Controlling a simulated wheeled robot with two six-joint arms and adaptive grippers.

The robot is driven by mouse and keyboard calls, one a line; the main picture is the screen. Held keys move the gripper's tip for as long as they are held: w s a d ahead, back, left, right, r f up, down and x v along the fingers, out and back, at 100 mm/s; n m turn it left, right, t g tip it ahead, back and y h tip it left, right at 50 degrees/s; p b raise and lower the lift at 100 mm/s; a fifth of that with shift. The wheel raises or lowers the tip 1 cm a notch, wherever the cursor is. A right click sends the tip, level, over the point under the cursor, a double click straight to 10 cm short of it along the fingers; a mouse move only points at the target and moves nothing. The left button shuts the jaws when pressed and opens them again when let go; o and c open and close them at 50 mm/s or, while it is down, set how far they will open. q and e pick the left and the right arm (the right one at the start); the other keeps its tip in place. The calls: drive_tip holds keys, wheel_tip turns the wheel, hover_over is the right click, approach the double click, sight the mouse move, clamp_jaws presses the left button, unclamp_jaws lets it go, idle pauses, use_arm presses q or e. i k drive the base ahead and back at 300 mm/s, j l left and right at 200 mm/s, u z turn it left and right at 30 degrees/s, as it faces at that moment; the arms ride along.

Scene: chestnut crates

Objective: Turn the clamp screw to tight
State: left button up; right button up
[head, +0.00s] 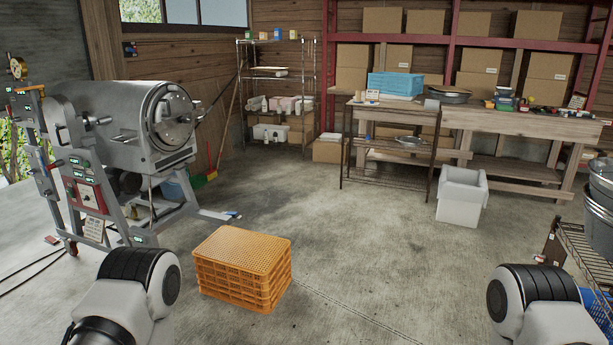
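A grey metal drum machine (120,125) stands at the left on a slanted frame. Its round lid (172,118) faces right and looks closed. A small fitting (186,119) sits at the middle of the lid. It may be the clamp screw, but it is too small to tell for sure, and I cannot tell whether it is tight. Only links of my two arms show at the bottom left and bottom right. Neither of my grippers is in view, and neither arm is near the machine's lid.
An orange crate stack (243,265) stands on the floor between me and the machine. A white bin (461,197) stands in front of a wooden workbench (520,122). A wire rack (584,262) is at the right edge. The middle floor is clear.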

sight(186, 119)
drive_tip(key=i+j+u, duration=0.1)
drive_tip(key=i+u, duration=0.2)
drive_tip(key=i, duration=0.3)
drive_tip(key=i+u, duration=0.3)
drive_tip(key=i, duration=0.3)
drive_tip(key=i+l+u, duration=0.25)
drive_tip(key=i, duration=0.3)
drive_tip(key=i+l+u, duration=0.15)
drive_tip(key=i+l, duration=0.55)
drive_tip(key=i+l+u, duration=0.15)
drive_tip(key=i+l, duration=0.5)
drive_tip(key=l, duration=0.1)
